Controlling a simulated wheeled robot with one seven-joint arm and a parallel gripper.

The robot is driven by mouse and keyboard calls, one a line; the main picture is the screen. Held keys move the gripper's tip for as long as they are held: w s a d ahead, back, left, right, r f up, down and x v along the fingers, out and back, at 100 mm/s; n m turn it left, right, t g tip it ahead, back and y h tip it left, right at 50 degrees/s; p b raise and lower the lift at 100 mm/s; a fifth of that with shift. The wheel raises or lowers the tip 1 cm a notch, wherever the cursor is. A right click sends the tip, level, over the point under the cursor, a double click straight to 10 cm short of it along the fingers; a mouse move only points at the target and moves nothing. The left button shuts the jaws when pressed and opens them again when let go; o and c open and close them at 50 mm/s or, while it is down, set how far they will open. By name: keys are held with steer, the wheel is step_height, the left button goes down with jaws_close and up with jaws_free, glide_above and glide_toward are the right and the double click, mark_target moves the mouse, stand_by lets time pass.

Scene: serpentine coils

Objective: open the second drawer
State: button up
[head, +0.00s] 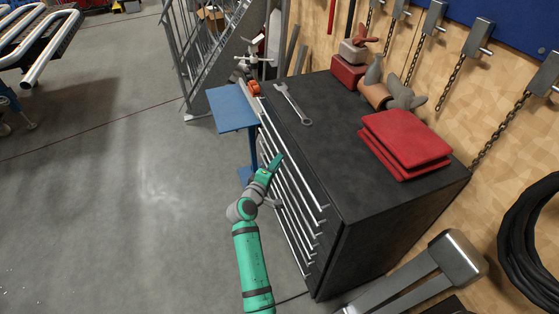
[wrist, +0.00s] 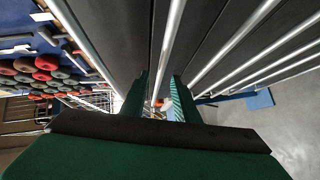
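The black tool cabinet (head: 345,215) has a stack of drawers with long silver bar handles on its left face, all apparently shut. My gripper (head: 277,160) is at that face, near the upper handles. In the wrist view my gripper (wrist: 160,103) has its two green fingers apart, one on each side of a silver handle (wrist: 170,42). That handle looks like the second from the top; the top one (wrist: 82,42) runs farther left. I cannot tell whether the fingers touch the handle.
A wrench (head: 293,103), red cloths (head: 405,142) and a red box (head: 348,72) lie on the cabinet top. A blue stand (head: 232,108) is beside the drawer face at its far end. The floor (head: 130,190) to the left is open.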

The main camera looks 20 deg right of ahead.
steer(key=x, duration=0.3)
jaws_close()
stand_by(0.6)
